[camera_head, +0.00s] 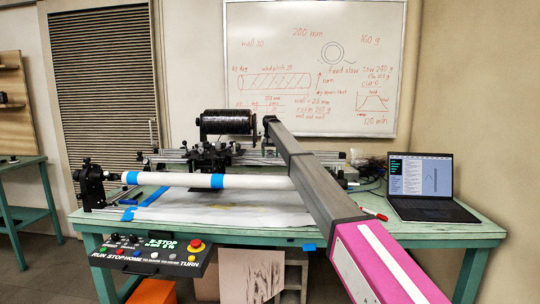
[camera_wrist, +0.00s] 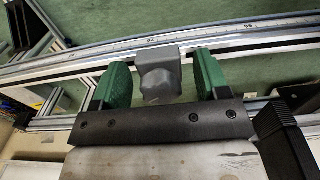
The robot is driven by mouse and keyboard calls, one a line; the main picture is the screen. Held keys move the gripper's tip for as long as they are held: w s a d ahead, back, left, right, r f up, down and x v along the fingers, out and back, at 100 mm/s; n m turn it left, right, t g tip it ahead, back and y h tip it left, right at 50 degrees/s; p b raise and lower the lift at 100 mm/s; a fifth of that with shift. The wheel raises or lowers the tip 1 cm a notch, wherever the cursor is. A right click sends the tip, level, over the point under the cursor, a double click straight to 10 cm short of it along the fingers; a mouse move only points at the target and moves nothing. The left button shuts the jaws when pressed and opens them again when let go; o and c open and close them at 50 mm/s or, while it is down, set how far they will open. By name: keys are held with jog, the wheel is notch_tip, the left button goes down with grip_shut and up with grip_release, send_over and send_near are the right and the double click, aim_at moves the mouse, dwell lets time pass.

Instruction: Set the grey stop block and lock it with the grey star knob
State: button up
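The grey stop block (camera_wrist: 158,52) sits on a silver aluminium rail with a scale in the wrist view. The grey star knob (camera_wrist: 160,86) is on its near face. My gripper (camera_wrist: 163,74) has two green fingers, open, one on each side of the block and knob. The left finger is very close to the knob; I cannot tell whether it touches. A small gap shows between the knob and the right finger. In the head view my arm reaches to the rail behind the table's middle, and the block and knob cannot be made out there.
A white tube with blue bands (camera_head: 170,179) spans the green table (camera_head: 440,229). A black spool (camera_head: 228,123) stands behind it. A control panel (camera_head: 150,254) is at front left. A laptop (camera_head: 421,185) and a red marker (camera_head: 374,213) lie at right.

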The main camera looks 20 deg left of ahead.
notch_tip(320, 180, up, 11)
jog(key=shift+f, duration=0.1)
dwell(0.6)
